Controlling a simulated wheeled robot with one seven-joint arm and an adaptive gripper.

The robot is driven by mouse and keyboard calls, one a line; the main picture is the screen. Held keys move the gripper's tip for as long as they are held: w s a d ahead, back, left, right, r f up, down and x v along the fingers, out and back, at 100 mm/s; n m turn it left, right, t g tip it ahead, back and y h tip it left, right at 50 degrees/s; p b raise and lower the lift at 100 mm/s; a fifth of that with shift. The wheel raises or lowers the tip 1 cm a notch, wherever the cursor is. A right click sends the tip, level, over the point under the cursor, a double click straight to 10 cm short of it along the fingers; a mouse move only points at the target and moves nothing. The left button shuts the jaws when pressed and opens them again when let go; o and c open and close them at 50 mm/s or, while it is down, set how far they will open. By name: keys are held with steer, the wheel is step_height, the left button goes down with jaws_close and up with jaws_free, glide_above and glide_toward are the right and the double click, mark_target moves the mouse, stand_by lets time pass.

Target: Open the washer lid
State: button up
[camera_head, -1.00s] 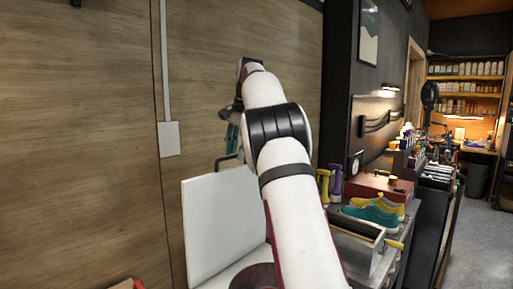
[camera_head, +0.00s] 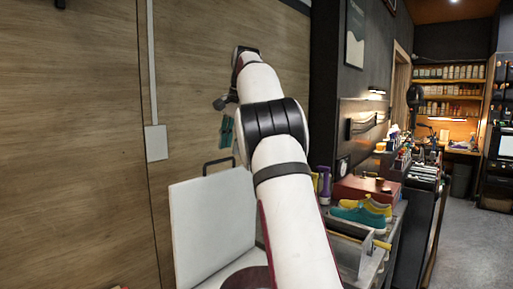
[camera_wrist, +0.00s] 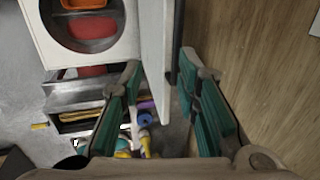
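The washer lid (camera_head: 212,225) is a white panel standing raised, nearly upright, at the lower left of the head view. A dark handle (camera_head: 219,163) sits on its upper edge. In the wrist view the lid (camera_wrist: 154,60) shows nearly edge-on, and the white washer (camera_wrist: 42,25) with its round opening lies to its left. My gripper (camera_wrist: 165,92) has its teal fingers spread wide, with no object held between them. In the head view its teal finger pads (camera_head: 227,131) show just above the handle, partly hidden by my arm.
A wooden wall (camera_head: 80,150) stands close behind the lid. To the right, a workbench holds a red box (camera_head: 362,189), teal and yellow shoes (camera_head: 360,215) and a grey tray (camera_head: 350,250). An orange item (camera_wrist: 88,20) lies inside the washer opening.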

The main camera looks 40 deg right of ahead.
steer(key=s, duration=0.9)
steer(key=shift+s+d, duration=0.35)
steer(key=shift+s, duration=0.05)
